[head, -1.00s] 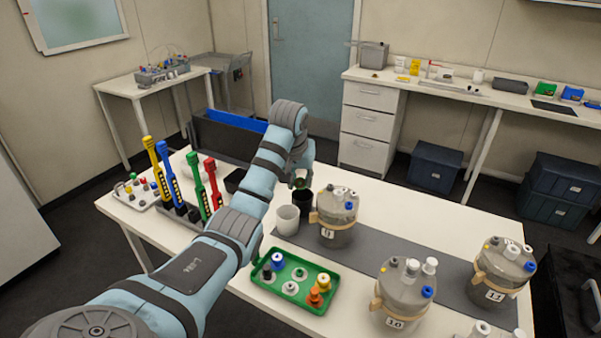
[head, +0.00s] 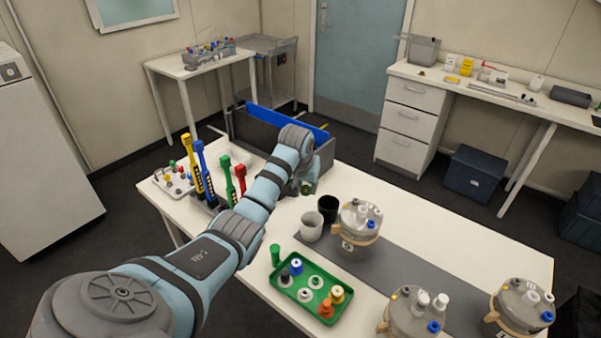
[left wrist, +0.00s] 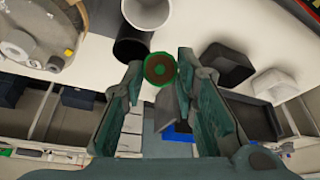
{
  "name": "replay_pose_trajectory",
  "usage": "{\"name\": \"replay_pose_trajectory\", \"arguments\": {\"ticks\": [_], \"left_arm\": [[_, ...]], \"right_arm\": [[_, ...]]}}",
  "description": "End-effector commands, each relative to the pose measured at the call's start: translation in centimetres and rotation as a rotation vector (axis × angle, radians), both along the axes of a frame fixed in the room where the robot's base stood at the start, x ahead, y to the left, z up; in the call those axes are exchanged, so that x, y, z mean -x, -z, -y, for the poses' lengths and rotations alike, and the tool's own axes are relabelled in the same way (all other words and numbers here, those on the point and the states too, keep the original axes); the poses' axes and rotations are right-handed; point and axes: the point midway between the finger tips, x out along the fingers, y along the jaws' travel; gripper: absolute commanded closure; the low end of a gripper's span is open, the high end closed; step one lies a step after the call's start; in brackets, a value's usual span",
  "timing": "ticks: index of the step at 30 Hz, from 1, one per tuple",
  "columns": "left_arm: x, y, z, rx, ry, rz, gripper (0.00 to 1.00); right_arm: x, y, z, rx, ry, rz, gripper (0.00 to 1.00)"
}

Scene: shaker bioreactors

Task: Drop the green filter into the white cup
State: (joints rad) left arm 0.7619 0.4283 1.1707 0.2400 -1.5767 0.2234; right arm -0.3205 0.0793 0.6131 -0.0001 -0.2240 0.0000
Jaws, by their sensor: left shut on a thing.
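My left gripper (head: 306,189) is shut on the green filter (left wrist: 159,69), a round piece with a green rim and brown middle. In the left wrist view it sits between the fingertips. The white cup (head: 312,228) stands on the table in front of the gripper. It also shows at the top of the left wrist view (left wrist: 150,12). A black cup (head: 328,209) stands just behind and right of it, and its rim shows close beside the filter in the left wrist view (left wrist: 130,48). The filter is outside the white cup. My right gripper is not in view.
A green tray (head: 322,317) with several coloured caps lies in front of the cups, a green cylinder (head: 275,254) at its corner. A lidded grey vessel (head: 360,224) stands close right of the cups. A rack with coloured handled tools (head: 205,178) stands left.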

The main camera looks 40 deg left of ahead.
Motion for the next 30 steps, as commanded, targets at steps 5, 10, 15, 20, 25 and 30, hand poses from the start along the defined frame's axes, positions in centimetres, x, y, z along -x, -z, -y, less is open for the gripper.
{"name": "replay_pose_trajectory", "arguments": {"ticks": [5, 10, 15, 20, 25, 30], "left_arm": [[0.1, 3.3, 0.0, 0.000, -0.001, -0.004, 0.84], [0.0, 5.0, -0.1, 0.000, -0.001, -0.003, 0.84], [0.0, 5.3, -0.1, -0.001, -0.001, -0.002, 0.84], [0.0, 5.3, -0.1, -0.001, -0.001, -0.002, 0.64], [0.0, 5.2, -0.1, -0.001, -0.001, -0.002, 0.50], [0.0, 5.2, -0.1, -0.001, -0.002, -0.002, 0.50]], "right_arm": [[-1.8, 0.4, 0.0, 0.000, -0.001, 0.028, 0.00], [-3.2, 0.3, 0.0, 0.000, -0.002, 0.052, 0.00], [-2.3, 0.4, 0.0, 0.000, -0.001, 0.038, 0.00], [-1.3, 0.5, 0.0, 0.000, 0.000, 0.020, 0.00], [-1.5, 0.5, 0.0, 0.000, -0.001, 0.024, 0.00], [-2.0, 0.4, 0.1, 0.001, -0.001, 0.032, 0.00]]}}
